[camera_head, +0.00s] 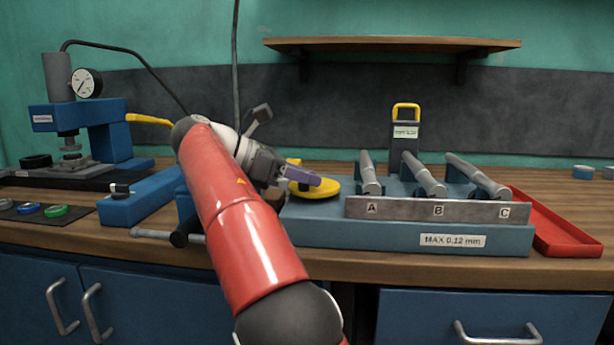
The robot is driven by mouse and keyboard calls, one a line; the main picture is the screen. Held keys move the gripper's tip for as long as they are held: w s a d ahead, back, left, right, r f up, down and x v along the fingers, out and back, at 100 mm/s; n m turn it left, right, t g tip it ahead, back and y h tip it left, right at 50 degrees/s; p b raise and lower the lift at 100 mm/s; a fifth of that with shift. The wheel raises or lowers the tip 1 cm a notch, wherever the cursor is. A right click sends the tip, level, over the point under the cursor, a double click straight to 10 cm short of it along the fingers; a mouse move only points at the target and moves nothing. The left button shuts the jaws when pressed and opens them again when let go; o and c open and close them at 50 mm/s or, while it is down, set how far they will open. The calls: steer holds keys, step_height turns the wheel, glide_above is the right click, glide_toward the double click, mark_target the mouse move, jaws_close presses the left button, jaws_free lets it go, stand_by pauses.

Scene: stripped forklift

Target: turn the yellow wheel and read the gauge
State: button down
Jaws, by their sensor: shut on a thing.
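The yellow wheel (329,188) lies flat at the left end of the blue-grey fixture (390,238), seen partly behind my gripper. My gripper (306,182) reaches in from the left, with a purple finger at the wheel, and is shut on the wheel; the exact contact is partly hidden. A dark upright gauge (405,132) with a yellow top and a pale display stands behind the fixture; its small reading is not clear. A round dial gauge (87,83) sits on the blue press (100,130) at the left; its reading is too small to tell.
Several grey shafts (424,178) rest on the fixture behind a plate marked A, B and C. A label (452,241) reads MAX 0.12 mm. A red tray (552,228) lies to the right. A blue vise (145,200) stands left of my arm. A shelf (390,43) hangs above.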

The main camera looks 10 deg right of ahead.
steer(key=shift+w+a+m+g, duration=0.15)
steer(key=shift+m+g, duration=0.35)
steer(key=shift+g, duration=0.1)
steer(key=c, duration=1.3)
jaws_free()
steer(key=shift+o, duration=0.2)
